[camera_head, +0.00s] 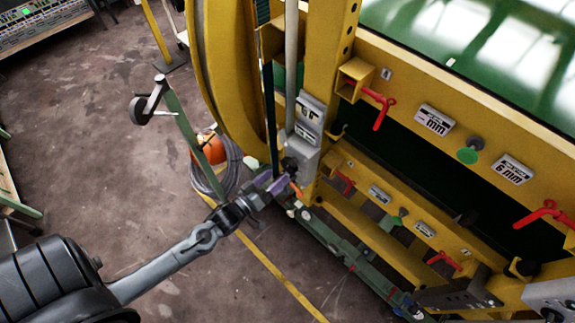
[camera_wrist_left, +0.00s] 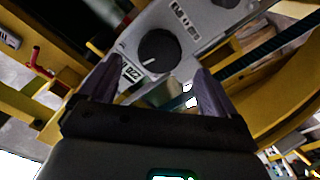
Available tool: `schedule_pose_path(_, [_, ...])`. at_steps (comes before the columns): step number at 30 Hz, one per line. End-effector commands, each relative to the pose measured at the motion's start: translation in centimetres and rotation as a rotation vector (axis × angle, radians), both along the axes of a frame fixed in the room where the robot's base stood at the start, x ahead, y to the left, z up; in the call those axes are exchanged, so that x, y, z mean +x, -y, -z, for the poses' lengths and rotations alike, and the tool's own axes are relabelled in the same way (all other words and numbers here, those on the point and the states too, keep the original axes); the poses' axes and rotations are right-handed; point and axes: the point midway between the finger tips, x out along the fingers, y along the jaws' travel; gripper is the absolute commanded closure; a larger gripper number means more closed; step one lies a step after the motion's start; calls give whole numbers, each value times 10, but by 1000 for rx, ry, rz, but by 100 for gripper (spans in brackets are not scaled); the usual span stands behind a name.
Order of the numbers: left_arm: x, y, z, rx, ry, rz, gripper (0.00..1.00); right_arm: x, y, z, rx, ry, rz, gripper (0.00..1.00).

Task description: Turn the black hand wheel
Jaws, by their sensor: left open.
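The black hand wheel (camera_wrist_left: 158,51) is a round dark knob with a light mark, set on a grey panel (camera_wrist_left: 195,32) in the left wrist view. My left gripper (camera_wrist_left: 155,84) is open, with its two purple fingers apart and the wheel ahead between their tips. I see no contact with the wheel. In the head view my left gripper (camera_head: 277,184) is beside the lower end of the grey box (camera_head: 309,118) on the yellow frame. The wheel is small and dark there, partly hidden by the gripper. My right gripper is not in view.
The yellow machine frame (camera_head: 328,60) rises close by, with red handles (camera_head: 378,108) to the right. A grey post with a black-ended lever (camera_head: 150,100), a coiled cable (camera_head: 210,182) and an orange object (camera_head: 212,150) stand left. Open floor (camera_head: 95,130) lies further left.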

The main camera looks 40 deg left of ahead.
Motion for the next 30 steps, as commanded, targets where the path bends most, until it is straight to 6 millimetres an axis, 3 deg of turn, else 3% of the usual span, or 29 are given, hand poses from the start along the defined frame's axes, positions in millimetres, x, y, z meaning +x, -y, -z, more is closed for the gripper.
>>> schedule_pose_path(6, [36,2,-2,0,3,0,9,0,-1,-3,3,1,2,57])
schedule_pose_path(12, [56,3,-1,0,1,1,9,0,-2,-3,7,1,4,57])
schedule_pose_path(25, [64,3,0,0,-1,1,9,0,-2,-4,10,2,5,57])
schedule_pose_path(26, [64,3,0,0,-1,1,11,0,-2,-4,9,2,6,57])
schedule_pose_path(30, [64,3,0,0,0,0,32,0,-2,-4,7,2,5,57])
